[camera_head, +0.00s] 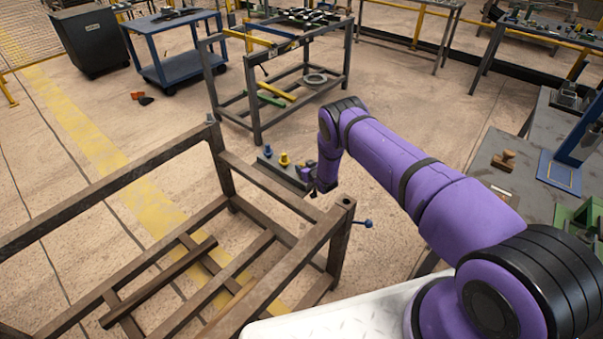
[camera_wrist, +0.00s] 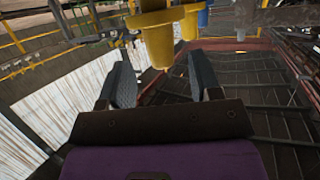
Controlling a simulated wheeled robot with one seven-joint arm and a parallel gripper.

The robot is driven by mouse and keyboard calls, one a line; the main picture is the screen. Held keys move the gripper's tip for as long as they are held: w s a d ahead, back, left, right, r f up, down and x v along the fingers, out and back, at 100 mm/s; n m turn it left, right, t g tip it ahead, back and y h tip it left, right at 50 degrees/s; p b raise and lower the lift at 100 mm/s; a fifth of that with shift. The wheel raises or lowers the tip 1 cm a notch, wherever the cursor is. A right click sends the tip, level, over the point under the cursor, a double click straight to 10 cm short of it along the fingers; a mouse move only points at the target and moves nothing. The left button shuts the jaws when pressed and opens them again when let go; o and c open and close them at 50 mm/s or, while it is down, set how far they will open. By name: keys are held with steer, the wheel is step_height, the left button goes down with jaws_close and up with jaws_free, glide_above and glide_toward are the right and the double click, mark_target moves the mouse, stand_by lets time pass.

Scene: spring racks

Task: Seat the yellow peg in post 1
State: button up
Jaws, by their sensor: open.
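The yellow peg (camera_head: 284,159) stands on a dark narrow shelf (camera_head: 277,170) at the back of the near rack, beside a blue peg (camera_head: 268,151). My gripper (camera_head: 312,186) is just right of these pegs, small and partly hidden by my arm. In the wrist view my gripper (camera_wrist: 160,68) has its two fingers spread, with nothing clamped. A yellow stepped peg (camera_wrist: 156,40) shows large at or just beyond the fingertips. Another yellow part (camera_wrist: 188,24) and a blue one (camera_wrist: 202,18) are behind it. No label identifies post 1.
The brown metal rack (camera_head: 226,172) fills the lower left, with open bars and uprights. A blue-knobbed rod (camera_head: 368,223) sticks out from its right corner post (camera_head: 346,203). A grey bench (camera_head: 485,185) with tools stands at right.

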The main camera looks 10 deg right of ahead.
steer(key=shift+x, duration=2.3)
steer(key=shift+a+r, duration=0.1)
steer(key=shift+r, duration=0.05)
steer(key=shift+c, duration=0.2)
steer(key=shift+w, duration=0.1)
jaws_close()
